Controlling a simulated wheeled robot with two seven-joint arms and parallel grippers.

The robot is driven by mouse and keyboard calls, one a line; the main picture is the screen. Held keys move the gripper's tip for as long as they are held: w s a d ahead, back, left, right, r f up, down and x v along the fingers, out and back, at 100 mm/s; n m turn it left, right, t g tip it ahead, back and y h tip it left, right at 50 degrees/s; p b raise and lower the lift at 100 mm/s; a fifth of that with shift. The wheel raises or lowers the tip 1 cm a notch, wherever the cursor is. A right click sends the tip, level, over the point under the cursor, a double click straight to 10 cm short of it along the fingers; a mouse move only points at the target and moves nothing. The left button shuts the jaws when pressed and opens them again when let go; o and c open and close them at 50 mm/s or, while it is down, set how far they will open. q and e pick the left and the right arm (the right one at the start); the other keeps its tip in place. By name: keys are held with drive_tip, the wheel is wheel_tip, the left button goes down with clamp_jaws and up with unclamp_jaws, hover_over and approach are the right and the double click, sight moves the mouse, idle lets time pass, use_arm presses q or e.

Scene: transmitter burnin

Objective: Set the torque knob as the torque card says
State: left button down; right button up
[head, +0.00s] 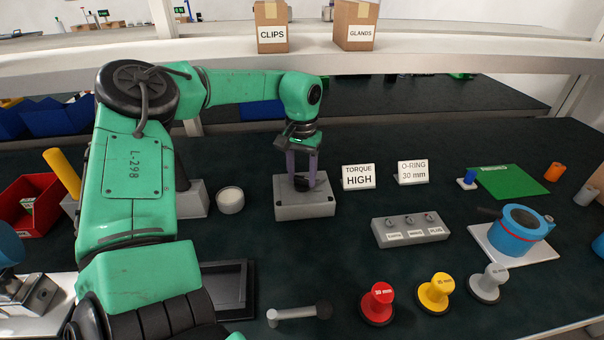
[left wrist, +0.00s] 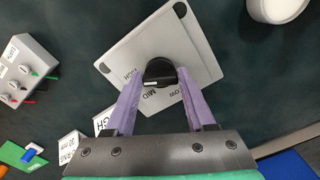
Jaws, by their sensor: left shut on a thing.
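The torque knob (left wrist: 158,71) is black and sits on a grey box (head: 304,205), in the middle of the head view. The box top carries HIGH, MID and LOW labels in the left wrist view. A short white mark shows on the knob near MID, but I cannot tell its exact setting. My left gripper (head: 303,178) points down, its purple fingers shut on the knob from both sides. The torque card (head: 358,177) stands right of the box and reads "TORQUE HIGH". My right gripper is not in view.
An O-ring card (head: 412,172) reads 30 mm. A white round container (head: 230,200) is just left of the knob box.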

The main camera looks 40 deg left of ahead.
sight(302, 178)
use_arm(q)
drive_tip(key=shift+w+r, duration=0.15)
drive_tip(key=shift+r, duration=0.05)
idle(0.3)
drive_tip(key=shift+c, duration=1.2)
unclamp_jaws()
drive_tip(key=shift+f, duration=0.1)
wheel_tip(302, 178, up, 15)
drive_tip(key=p, duration=0.1)
drive_tip(key=shift+f, duration=0.2)
drive_tip(key=shift+f, duration=0.1)
